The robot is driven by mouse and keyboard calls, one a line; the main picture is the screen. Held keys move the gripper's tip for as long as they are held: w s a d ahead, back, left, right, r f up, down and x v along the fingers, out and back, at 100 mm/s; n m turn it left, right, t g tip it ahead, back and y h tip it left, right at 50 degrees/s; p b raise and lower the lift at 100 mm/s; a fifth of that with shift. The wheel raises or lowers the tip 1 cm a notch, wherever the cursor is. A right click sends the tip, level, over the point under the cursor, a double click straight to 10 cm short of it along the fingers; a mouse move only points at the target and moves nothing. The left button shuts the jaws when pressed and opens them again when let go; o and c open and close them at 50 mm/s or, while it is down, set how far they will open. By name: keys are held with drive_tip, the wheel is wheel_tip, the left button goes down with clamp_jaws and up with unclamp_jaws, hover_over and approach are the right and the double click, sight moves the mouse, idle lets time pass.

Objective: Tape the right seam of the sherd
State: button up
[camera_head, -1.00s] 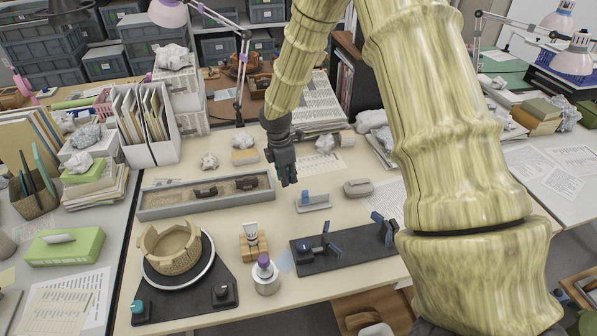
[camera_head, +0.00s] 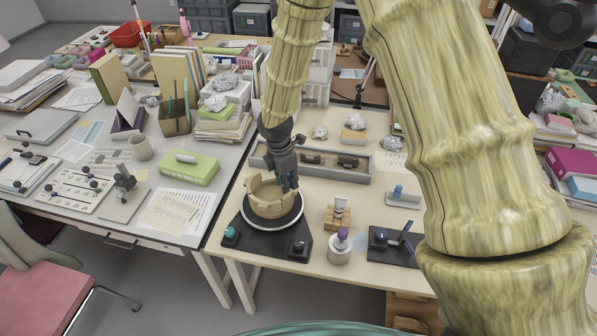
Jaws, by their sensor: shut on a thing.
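The broken clay vessel (camera_head: 267,204), a tan open pot with a notched, uneven rim, stands on a white round turntable (camera_head: 272,231) with a black base. My gripper (camera_head: 289,187) points down at the right side of the vessel's rim, close above or beside it. I cannot tell whether it touches the clay. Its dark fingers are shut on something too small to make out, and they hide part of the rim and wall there. The right seam cannot be made out. A small grey holder with a blue block (camera_head: 399,192) stands farther right on the table.
A grey sand tray (camera_head: 262,160) with dark sherds lies behind the vessel. In front and to the right are a tube in a wooden stand (camera_head: 338,219), a purple-topped jar (camera_head: 340,251) and a black stand with blue clamps (camera_head: 395,246). A green box (camera_head: 188,168) sits on the left table.

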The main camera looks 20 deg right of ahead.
sight(282, 200)
drive_tip(key=shift+s+a, duration=0.2)
drive_tip(key=shift+a, duration=0.75)
drive_tip(key=shift+a+f+b, duration=0.15)
drive_tip(key=shift+f+b, duration=1.65)
drive_tip(key=shift+f, duration=0.4)
drive_tip(key=shift+p, duration=0.8)
drive_tip(key=shift+f, duration=0.6)
drive_tip(key=shift+s+f, duration=0.1)
drive_tip(key=shift+f, duration=0.2)
